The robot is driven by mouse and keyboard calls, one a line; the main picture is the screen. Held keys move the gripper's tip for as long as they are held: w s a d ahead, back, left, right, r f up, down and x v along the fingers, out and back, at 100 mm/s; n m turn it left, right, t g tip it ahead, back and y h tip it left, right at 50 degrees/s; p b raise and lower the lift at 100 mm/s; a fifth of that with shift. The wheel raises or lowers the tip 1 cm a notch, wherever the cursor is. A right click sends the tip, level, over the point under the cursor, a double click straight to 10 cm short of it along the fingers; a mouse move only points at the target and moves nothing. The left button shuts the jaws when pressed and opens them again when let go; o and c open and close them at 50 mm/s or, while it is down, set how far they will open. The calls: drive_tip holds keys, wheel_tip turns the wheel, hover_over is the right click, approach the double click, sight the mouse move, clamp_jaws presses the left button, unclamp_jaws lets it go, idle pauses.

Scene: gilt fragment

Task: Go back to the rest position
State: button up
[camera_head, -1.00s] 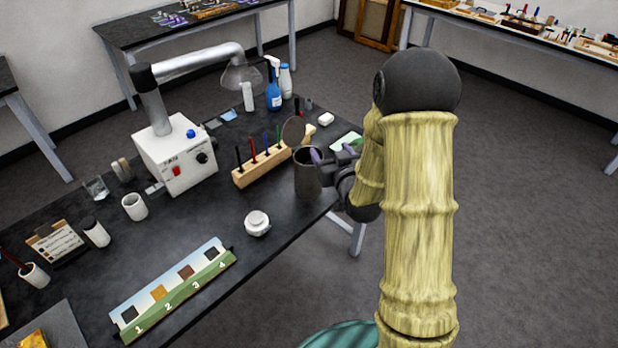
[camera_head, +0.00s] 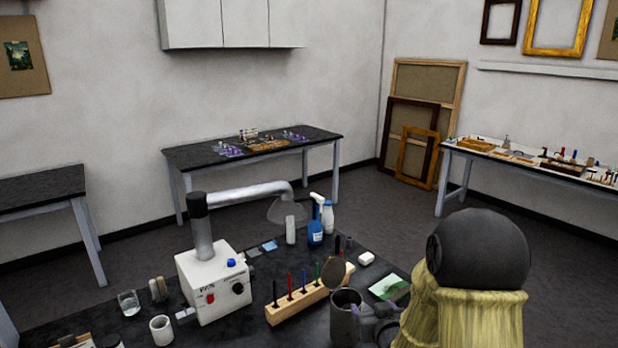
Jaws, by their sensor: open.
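My arm, in yellow ribbed sleeves with a black joint, stands at the lower right of the head view. My gripper (camera_head: 378,322) is at the bottom, just right of a dark grey cup (camera_head: 345,318) on the black workbench. It is partly hidden by my arm and the frame's lower edge. I see nothing held in it. Whether it touches the cup I cannot tell.
On the bench (camera_head: 262,318) stand a white fume unit (camera_head: 214,282), a wooden pen rack (camera_head: 297,304), a blue spray bottle (camera_head: 315,228) and a white cup (camera_head: 162,329). A back table (camera_head: 190,158) and a right table (camera_head: 455,150) stand apart, with open floor between.

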drive_tip(key=s+m+g+h, duration=0.1)
drive_tip(key=s+g, duration=1)
drive_tip(key=s, duration=1.1)
drive_tip(key=shift+s+a, duration=0.3)
drive_tip(key=shift+a, duration=0.05)
